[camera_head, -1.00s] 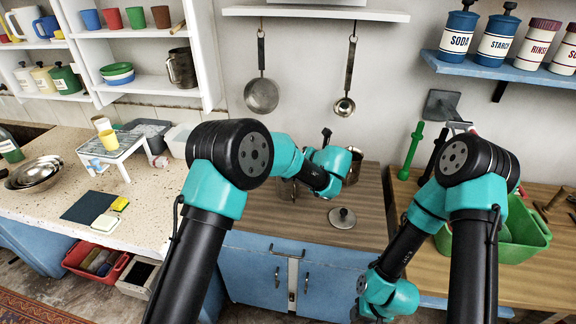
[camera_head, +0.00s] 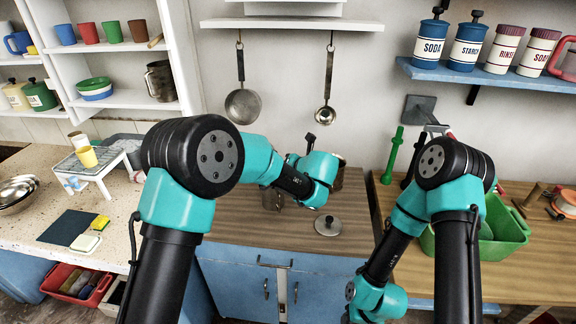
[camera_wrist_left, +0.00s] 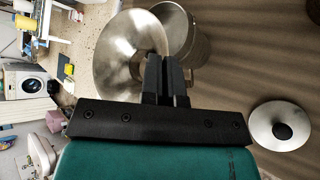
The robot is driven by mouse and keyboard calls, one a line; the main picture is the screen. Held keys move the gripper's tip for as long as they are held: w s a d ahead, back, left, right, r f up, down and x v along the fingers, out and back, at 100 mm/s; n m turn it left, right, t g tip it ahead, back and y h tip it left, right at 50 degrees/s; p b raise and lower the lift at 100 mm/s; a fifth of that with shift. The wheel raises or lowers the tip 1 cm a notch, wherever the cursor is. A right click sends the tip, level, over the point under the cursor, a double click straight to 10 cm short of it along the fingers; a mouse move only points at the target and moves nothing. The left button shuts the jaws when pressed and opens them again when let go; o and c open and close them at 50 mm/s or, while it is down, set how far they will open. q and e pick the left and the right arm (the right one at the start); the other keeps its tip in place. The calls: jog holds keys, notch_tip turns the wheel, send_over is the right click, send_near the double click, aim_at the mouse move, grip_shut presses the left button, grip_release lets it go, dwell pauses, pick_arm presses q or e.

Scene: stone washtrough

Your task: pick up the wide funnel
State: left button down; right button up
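The wide funnel (camera_wrist_left: 112,48) is a shiny metal cone at the upper left of the left wrist view. My left gripper (camera_wrist_left: 166,62) has its two dark fingers nearly together at the funnel's right edge, and they appear closed on its rim. A tall metal pot (camera_wrist_left: 190,38) stands behind and beside the funnel; whether they touch is unclear. In the head view, my left forearm and wrist hide the funnel and fingers. My right arm bends down to the bottom edge, and its gripper is out of view.
A round lid with a dark knob (camera_head: 328,226) lies on the wooden counter (camera_head: 240,240). A green basin (camera_head: 505,235) stands at the right. A small white stand (camera_head: 98,170) is at the left. A pan (camera_head: 242,106) and ladle (camera_head: 325,115) hang on the wall.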

pick_arm(q)
jog(key=s+r, duration=0.1)
jog(key=s, duration=1)
jog(key=shift+s+a, duration=0.2)
jog(key=shift+a, duration=0.25)
jog(key=shift+w, duration=0.1)
